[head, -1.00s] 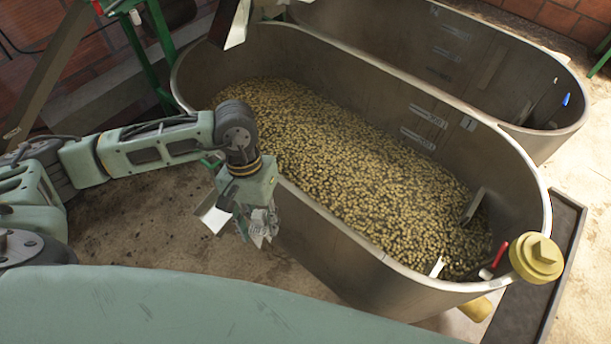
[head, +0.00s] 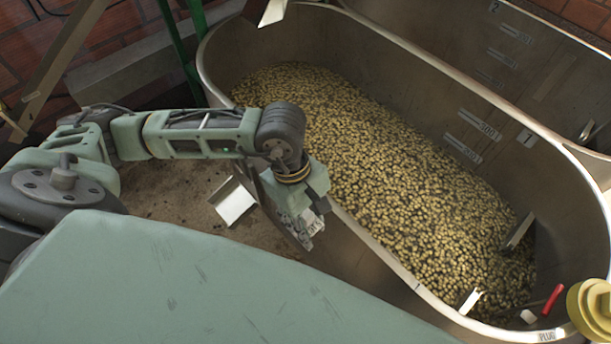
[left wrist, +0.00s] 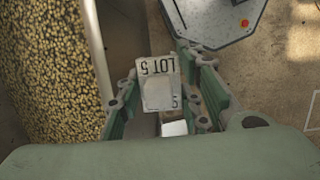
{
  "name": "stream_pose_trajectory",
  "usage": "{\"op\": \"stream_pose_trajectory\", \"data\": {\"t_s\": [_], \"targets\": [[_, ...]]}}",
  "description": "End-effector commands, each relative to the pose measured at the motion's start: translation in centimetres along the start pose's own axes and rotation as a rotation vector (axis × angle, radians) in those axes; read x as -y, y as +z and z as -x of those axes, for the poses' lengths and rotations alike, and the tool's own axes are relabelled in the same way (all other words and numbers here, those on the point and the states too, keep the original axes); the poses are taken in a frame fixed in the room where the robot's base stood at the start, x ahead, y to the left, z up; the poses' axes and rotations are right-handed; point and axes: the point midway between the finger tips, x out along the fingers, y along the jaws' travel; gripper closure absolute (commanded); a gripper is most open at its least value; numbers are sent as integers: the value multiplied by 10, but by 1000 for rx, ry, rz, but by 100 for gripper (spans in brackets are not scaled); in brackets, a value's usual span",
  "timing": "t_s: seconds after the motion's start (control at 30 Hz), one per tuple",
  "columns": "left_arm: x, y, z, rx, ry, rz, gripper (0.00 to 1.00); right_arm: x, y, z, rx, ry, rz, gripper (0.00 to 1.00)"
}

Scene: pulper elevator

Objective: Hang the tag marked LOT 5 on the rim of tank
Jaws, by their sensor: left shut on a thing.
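The tag marked LOT 5 (left wrist: 158,82) is pale with dark letters, upside down in the left wrist view. My left gripper (head: 306,228) is shut on it; the fingers (left wrist: 163,72) stand on both sides of the tag. In the head view the tag is too small to read. The near tank (head: 365,245), marked 1, is a long steel tub full of yellowish cherries or beans. My gripper is just outside its near wall, apart from the rim (head: 385,262). In the left wrist view the rim (left wrist: 97,50) runs along the left. My right gripper is not in view.
A second steel tank (head: 560,75), marked 2, stands behind. A white panel (head: 236,201) is left of my gripper. A yellow fitting (head: 592,308) and a red-handled tool (head: 552,299) are at the near tank's right end. Bare floor (head: 165,195) lies left.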

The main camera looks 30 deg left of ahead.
Motion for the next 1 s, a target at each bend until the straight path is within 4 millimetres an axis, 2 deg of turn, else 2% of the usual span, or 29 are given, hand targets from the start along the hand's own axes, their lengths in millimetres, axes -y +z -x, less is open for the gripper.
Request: {"op": "stream_pose_trajectory", "data": {"t_s": [0.27, 0.63, 1.0], "targets": [[-21, 2, 1, 1, -1, -3, 92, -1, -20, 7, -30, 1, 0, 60], [-51, 1, 1, 1, -1, -4, 92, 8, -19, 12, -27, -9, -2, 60], [-81, 2, 0, 1, -1, -4, 92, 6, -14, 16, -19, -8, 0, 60]]}}
